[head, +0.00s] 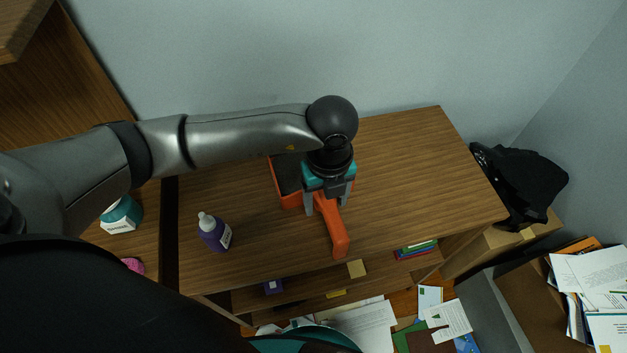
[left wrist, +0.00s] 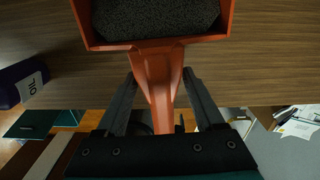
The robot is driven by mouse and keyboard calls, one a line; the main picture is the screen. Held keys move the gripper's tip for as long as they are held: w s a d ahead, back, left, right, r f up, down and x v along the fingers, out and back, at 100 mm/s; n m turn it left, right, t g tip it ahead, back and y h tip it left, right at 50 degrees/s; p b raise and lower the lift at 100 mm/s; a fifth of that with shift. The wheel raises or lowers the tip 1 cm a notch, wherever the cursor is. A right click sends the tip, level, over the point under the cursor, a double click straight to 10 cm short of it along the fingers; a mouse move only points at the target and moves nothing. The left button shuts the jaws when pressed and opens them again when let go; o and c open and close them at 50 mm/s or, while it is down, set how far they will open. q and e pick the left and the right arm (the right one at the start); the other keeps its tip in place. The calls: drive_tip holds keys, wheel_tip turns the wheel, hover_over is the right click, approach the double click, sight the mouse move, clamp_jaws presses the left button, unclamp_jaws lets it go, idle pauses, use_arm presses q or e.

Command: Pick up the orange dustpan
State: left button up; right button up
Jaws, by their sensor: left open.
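The orange dustpan (head: 338,236) lies on the wooden desk, its handle toward the front edge and its pan, with a dark grey inside, toward the back left. In the left wrist view the dustpan (left wrist: 157,70) fills the top middle, its handle running down between my fingers. My left gripper (head: 325,207) is above the dustpan, open, with one finger on each side of the handle. In the left wrist view my left gripper (left wrist: 160,85) shows a gap between each finger and the handle. My right gripper is not in view.
A black bag (head: 520,180) sits beyond the desk's right edge. Papers (head: 365,325) lie below the front edge. The desk's right side is clear.

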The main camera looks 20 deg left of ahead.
use_arm(q)
drive_tip(key=shift+f, duration=0.3)
drive_tip(key=shift+c, duration=0.4)
clamp_jaws()
drive_tip(key=shift+r, duration=0.1)
